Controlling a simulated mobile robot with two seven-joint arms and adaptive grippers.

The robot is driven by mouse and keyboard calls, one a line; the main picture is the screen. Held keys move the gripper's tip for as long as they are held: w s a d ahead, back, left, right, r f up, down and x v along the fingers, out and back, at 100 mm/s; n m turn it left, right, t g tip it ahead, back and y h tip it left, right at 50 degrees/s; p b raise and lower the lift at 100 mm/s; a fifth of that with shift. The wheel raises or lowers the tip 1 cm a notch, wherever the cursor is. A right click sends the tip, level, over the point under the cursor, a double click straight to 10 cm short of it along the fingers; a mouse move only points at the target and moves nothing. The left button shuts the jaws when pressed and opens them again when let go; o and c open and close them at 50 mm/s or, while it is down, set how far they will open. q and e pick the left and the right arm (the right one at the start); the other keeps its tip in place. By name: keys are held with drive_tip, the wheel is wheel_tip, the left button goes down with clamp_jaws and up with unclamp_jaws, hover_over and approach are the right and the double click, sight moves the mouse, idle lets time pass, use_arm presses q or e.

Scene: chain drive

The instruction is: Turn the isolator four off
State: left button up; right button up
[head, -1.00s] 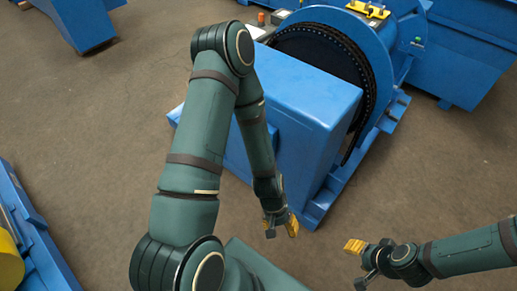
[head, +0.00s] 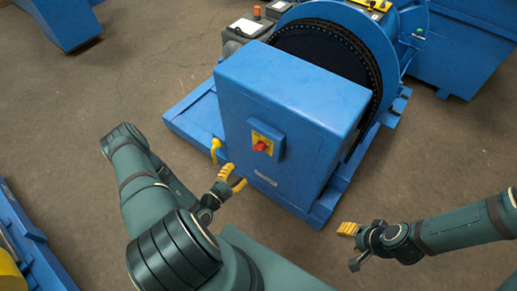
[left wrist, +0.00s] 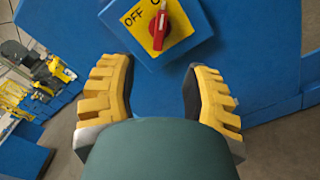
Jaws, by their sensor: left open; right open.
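The isolator is a red rotary knob (head: 260,146) on a yellow plate (head: 268,138) on the front of a blue cabinet (head: 285,95). In the left wrist view the red knob (left wrist: 160,26) sits at the top, with OFF printed to its left and another word cut off by the edge. Its exact setting is hard to tell. My left gripper (head: 233,178) is open and empty, below and left of the knob, apart from it. In the left wrist view its yellow fingers (left wrist: 157,72) are spread below the plate. My right gripper (head: 352,247) is open and empty over the floor.
A large dark chain wheel (head: 328,50) stands behind the cabinet. The blue base (head: 190,115) juts out to the left. The brown floor in front right is clear. A label under the isolator is unreadable.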

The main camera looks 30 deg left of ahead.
sight(258, 150)
use_arm(q)
drive_tip(key=w, duration=0.4)
drive_tip(key=w+b, duration=0.1)
drive_tip(key=w, duration=0.4)
drive_tip(key=w+d+b, duration=0.1)
drive_tip(key=w, duration=0.3)
drive_tip(key=shift+w, duration=0.25)
clamp_jaws()
